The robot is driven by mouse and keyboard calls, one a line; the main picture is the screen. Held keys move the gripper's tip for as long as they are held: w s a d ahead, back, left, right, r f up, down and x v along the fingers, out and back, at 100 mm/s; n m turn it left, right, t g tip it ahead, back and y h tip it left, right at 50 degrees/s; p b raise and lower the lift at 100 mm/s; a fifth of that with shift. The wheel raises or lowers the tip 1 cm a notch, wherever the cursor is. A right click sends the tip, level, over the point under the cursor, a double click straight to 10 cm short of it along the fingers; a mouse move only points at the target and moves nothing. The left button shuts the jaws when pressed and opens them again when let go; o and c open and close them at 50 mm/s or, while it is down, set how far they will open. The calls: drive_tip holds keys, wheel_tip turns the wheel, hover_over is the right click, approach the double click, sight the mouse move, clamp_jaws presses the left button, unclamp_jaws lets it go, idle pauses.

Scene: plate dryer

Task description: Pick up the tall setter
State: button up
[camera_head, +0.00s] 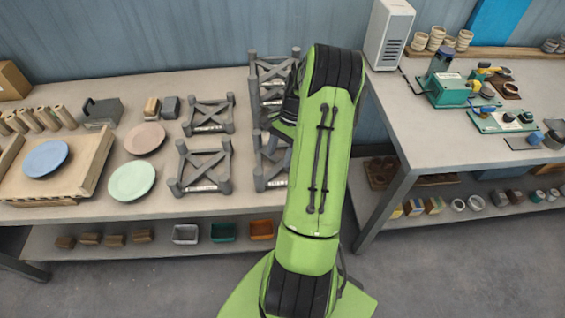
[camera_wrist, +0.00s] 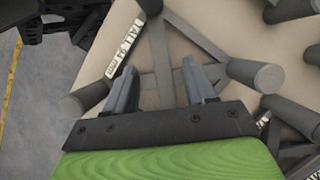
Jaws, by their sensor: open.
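A grey setter with crossed bars and round corner posts lies under my gripper (camera_wrist: 158,68) in the wrist view. A white label (camera_wrist: 125,48) on its side bar reads TALL 94 mm, so this is the tall setter (camera_wrist: 160,50). The two fingers are apart and empty, above the setter's bars; I cannot tell whether they touch it. In the head view, the setter at the front right (camera_head: 267,174) appears to be the same one, partly hidden by my arm. My fingertips are hidden or unclear there.
More setters stand close by: one at the front left (camera_head: 203,168), one behind it (camera_head: 208,115), and a stack (camera_head: 268,72) at the back. A green plate (camera_head: 132,181) and a pink plate (camera_head: 145,139) lie left. A gap separates the right-hand table (camera_head: 420,125).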

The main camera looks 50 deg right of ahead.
sight(275, 170)
drive_tip(key=b+x, duration=0.1)
drive_tip(key=x, duration=0.4)
drive_tip(key=shift+f, duration=0.2)
drive_tip(key=shift+c, duration=0.4)
clamp_jaws()
drive_tip(key=shift+r, duration=0.1)
idle(0.6)
